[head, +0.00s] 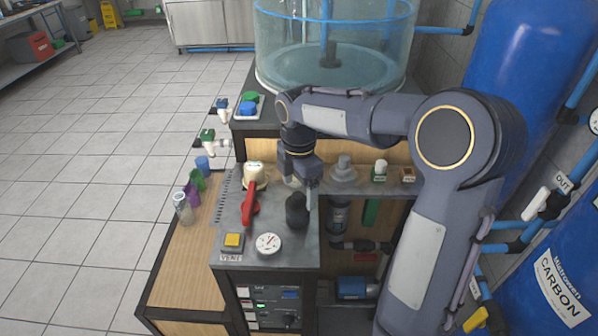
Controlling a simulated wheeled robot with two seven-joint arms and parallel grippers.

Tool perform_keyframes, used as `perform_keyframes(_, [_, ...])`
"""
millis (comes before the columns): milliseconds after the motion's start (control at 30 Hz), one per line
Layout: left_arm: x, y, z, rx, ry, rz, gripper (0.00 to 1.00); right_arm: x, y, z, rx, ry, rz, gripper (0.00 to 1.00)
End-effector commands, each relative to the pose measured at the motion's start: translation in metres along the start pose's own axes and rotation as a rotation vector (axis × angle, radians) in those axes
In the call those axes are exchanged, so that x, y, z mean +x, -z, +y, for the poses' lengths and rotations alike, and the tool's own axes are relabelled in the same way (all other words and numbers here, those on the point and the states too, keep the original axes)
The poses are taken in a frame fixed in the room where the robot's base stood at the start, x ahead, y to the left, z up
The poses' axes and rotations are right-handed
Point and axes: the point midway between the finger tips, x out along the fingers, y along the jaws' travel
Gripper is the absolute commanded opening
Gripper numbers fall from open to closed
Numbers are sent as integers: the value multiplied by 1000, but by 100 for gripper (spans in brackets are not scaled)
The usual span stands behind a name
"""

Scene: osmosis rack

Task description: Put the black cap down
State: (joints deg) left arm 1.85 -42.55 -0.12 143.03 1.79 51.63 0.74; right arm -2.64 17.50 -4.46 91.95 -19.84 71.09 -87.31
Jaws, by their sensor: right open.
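A dark object that looks like the black cap (296,211) stands on the grey metal panel top (290,246), near its right edge. My right gripper (299,184) points down just behind and above it, with its fingers apart. I cannot tell whether a fingertip touches the cap. My left gripper is out of view.
On the panel are a red lever (248,206), a cream knob (254,174), a round gauge (268,244) and a yellow button (233,240). Coloured cups (192,194) stand on the wooden ledge at left. A clear tank (335,60) rises behind.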

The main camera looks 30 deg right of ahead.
Motion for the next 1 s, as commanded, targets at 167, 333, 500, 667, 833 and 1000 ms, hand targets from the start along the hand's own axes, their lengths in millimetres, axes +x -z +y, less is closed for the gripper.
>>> perform_keyframes(167, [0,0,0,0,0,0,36,-33,0,1,0,-3,0,81])
perform_keyframes(333, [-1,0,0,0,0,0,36,-49,0,-1,7,-4,2,81])
perform_keyframes(500, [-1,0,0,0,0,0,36,-61,4,-34,213,-58,64,81])
perform_keyframes(667, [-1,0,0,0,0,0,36,-64,23,-104,687,-140,230,81])
perform_keyframes(833, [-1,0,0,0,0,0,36,-46,53,-171,1215,-159,450,81])
perform_keyframes(1000, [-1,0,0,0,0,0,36,-23,76,-208,1567,-125,613,81])
